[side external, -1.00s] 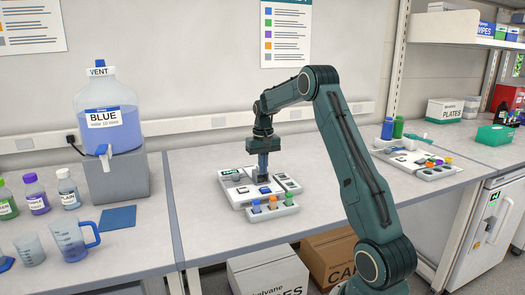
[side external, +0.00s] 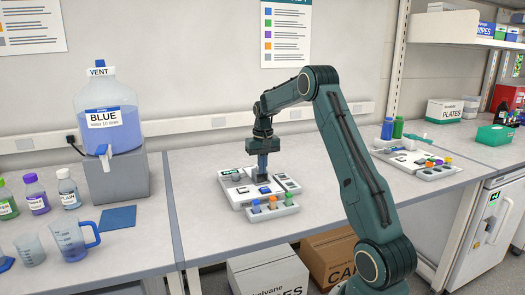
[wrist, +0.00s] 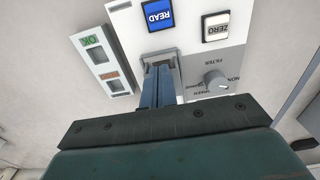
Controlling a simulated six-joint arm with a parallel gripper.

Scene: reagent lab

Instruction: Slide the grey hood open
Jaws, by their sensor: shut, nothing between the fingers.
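The white bench instrument (side external: 234,196) stands on the table under my gripper (side external: 263,179). My gripper points straight down, with its blue fingers together and nothing between them. In the wrist view the fingertips (wrist: 163,68) are at a small grey frame-like part on the white panel, below the blue READ button (wrist: 159,14). Whether they touch it I cannot tell. A small grey block (side external: 236,178) shows on the instrument's left part in the side view; it may be the hood, but it is too small to be sure.
The wrist view shows a ZERO button (wrist: 216,27), a filter knob (wrist: 216,82) and a side strip with OK window (wrist: 92,41). A rack of coloured-cap vials (side external: 271,209) sits in front of the instrument. A blue carboy (side external: 110,125) stands left; another tray (side external: 430,166) lies right.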

